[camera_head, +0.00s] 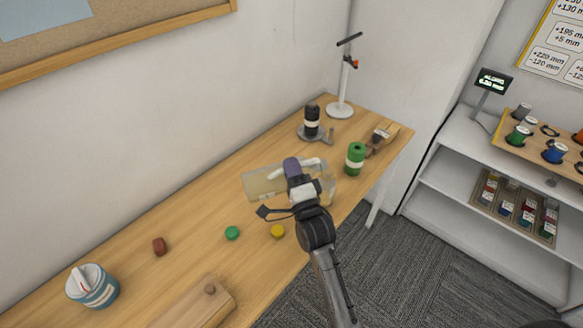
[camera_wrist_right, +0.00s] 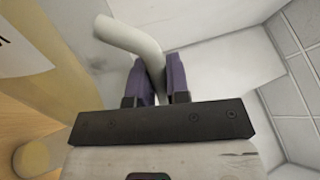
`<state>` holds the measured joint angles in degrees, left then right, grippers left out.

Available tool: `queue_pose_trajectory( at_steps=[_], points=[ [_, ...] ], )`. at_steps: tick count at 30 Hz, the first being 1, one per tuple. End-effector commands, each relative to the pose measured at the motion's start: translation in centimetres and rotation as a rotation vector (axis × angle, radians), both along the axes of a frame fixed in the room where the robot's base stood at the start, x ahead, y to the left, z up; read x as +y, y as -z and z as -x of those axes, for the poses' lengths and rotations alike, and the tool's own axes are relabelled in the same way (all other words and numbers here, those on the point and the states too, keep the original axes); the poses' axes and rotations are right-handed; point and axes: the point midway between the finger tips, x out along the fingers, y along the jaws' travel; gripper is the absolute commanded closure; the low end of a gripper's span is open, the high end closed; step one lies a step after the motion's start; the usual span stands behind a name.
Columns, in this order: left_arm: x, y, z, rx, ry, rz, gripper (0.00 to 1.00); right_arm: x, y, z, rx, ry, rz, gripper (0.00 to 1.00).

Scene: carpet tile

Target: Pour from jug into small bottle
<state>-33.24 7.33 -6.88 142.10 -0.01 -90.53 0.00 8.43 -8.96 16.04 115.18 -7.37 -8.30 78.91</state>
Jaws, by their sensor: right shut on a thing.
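A translucent, cream-coloured jug (camera_head: 262,181) is tipped far over on its side above the middle of the table. My right gripper (camera_head: 293,169) is shut on its pale handle (camera_head: 311,163); the wrist view shows the handle (camera_wrist_right: 145,45) between both purple fingers (camera_wrist_right: 160,78) and part of the jug body (camera_wrist_right: 28,45) at left. A green bottle (camera_head: 355,158) with a pale label stands upright just right of the jug. A black bottle (camera_head: 311,120) with a pale label stands behind. I cannot tell which is the small bottle, or whether liquid flows. My left gripper is out of view.
Green (camera_head: 232,233) and yellow (camera_head: 277,231) caps and a red-brown block (camera_head: 159,246) lie on the table (camera_head: 190,225). A white stand (camera_head: 341,108) and a brush (camera_head: 379,137) are at the back.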

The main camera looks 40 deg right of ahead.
Motion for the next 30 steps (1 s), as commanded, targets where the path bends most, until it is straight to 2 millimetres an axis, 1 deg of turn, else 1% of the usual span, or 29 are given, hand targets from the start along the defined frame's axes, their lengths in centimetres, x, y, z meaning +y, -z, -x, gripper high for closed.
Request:
queue_pose_trajectory(
  at_steps=[1, 14, 30],
  points=[
    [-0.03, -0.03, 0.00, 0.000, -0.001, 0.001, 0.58, 0.01, -0.25, 0.03, -0.006, 0.000, 0.001, 1.00],
    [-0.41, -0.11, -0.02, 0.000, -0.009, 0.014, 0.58, -0.05, -0.36, 0.05, -0.013, 0.000, -0.007, 1.00],
    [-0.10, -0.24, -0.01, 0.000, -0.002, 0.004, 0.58, -0.26, -0.73, 0.13, -0.034, 0.000, -0.031, 1.00]
  ],
)
